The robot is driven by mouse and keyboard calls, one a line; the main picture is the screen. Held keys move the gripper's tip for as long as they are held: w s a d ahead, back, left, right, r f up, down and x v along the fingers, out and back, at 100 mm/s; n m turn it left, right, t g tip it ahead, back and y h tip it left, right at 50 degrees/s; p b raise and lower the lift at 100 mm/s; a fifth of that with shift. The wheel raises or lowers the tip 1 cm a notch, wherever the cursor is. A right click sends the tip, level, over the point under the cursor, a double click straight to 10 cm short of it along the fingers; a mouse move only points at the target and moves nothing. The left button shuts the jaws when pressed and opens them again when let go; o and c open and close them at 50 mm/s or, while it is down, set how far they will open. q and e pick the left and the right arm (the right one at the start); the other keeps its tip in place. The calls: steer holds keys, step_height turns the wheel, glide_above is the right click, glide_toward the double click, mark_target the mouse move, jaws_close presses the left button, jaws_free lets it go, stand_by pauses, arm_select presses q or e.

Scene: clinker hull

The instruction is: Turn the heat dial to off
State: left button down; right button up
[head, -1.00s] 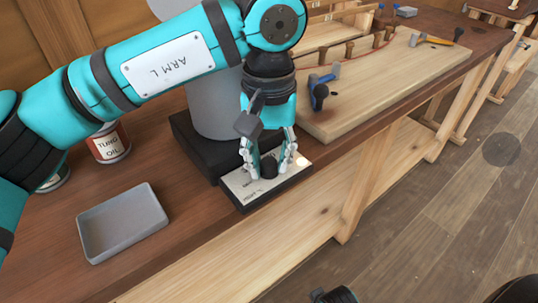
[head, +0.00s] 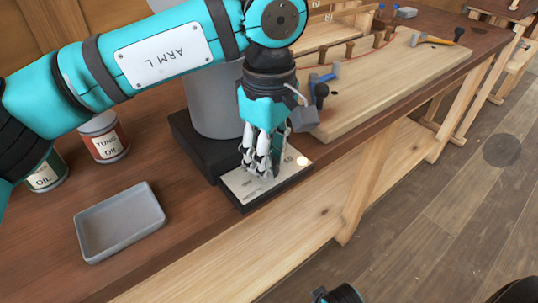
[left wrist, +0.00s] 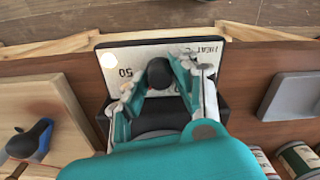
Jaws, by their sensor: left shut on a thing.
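The heat dial (left wrist: 159,73) is a black knob on a pale control plate (head: 240,188), which has a dark edge, printed markings and "HEAT" lettering. My left gripper (head: 265,170) points down over the plate, shut on the dial with a finger on each side. In the left wrist view the knob sits between the fingertips (left wrist: 160,85). In the head view the fingers mostly hide it, and the dial's exact setting cannot be read. A "50" mark shows near a bright round lamp (head: 302,160) on the plate.
A grey cylinder (head: 212,100) on a black base stands behind the plate. A grey tray (head: 120,222) and oil tins (head: 104,138) are to the left. A pale board (head: 400,75) with tools lies right. The bench's front edge is close to the plate.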

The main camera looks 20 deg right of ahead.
arm_select(q)
steer(key=n, duration=0.4)
steer(key=shift+n, duration=0.3)
steer(key=n+b, duration=0.1)
steer(key=n, duration=0.2)
steer(key=shift+n, duration=0.4)
steer(key=n, duration=0.2)
steer(key=shift+n, duration=0.3)
steer(key=shift+n+b, duration=0.4)
steer(key=shift+n, duration=1.4)
steer(key=n+b, duration=0.1)
steer(key=n, duration=0.2)
steer(key=shift+n, duration=0.3)
steer(key=n, duration=0.2)
steer(key=shift+n+b, duration=0.65)
steer(key=shift+n, duration=1.35)
arm_select(e)
steer(key=v, duration=0.8)
steer(key=shift+w+r+t, duration=0.25)
steer(key=shift+r+t, duration=0.15)
steer(key=shift+r, duration=0.05)
arm_select(q)
steer(key=shift+r, duration=0.1)
arm_select(e)
steer(key=shift+d, duration=0.15)
